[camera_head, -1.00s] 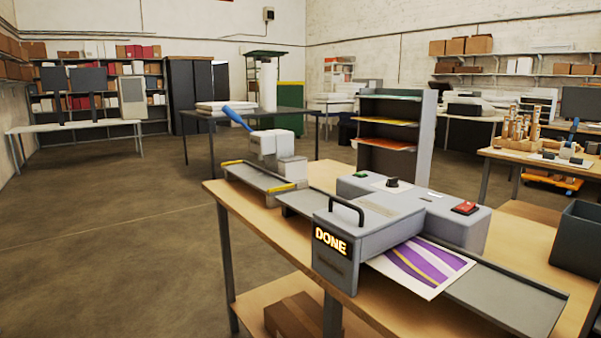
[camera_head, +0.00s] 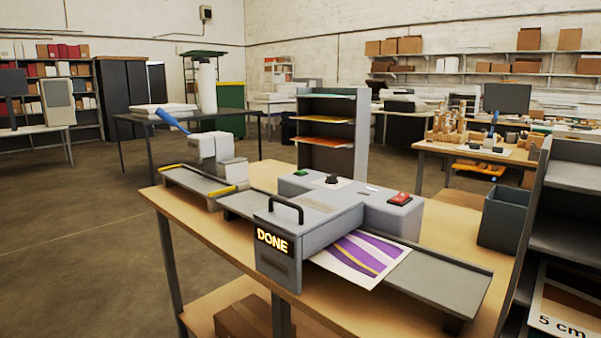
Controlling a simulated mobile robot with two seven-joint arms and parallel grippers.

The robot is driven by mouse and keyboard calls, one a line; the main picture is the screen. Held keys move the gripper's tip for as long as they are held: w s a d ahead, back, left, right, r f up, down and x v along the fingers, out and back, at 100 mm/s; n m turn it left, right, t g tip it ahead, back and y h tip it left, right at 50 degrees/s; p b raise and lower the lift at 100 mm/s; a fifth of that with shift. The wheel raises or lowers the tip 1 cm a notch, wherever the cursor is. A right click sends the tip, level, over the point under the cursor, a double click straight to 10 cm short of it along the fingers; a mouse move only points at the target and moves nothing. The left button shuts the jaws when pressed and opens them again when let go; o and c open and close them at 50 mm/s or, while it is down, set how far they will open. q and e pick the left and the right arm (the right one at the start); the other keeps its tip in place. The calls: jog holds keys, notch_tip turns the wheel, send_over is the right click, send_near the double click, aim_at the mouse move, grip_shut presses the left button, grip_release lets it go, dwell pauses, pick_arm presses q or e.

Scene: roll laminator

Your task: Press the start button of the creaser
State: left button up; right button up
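A smaller pale device (camera_head: 215,153) with a blue lever (camera_head: 173,122) stands at the table's far left end. No label shows which one is the creaser. Neither of my grippers is in view.
A grey bin (camera_head: 505,222) stands at the table's right side. A dark rack (camera_head: 575,205) with a sheet marked "5 cm" (camera_head: 565,305) is close at the right edge. A shelf unit (camera_head: 330,130) stands behind the machine. Bare floor (camera_head: 80,250) is open at left.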

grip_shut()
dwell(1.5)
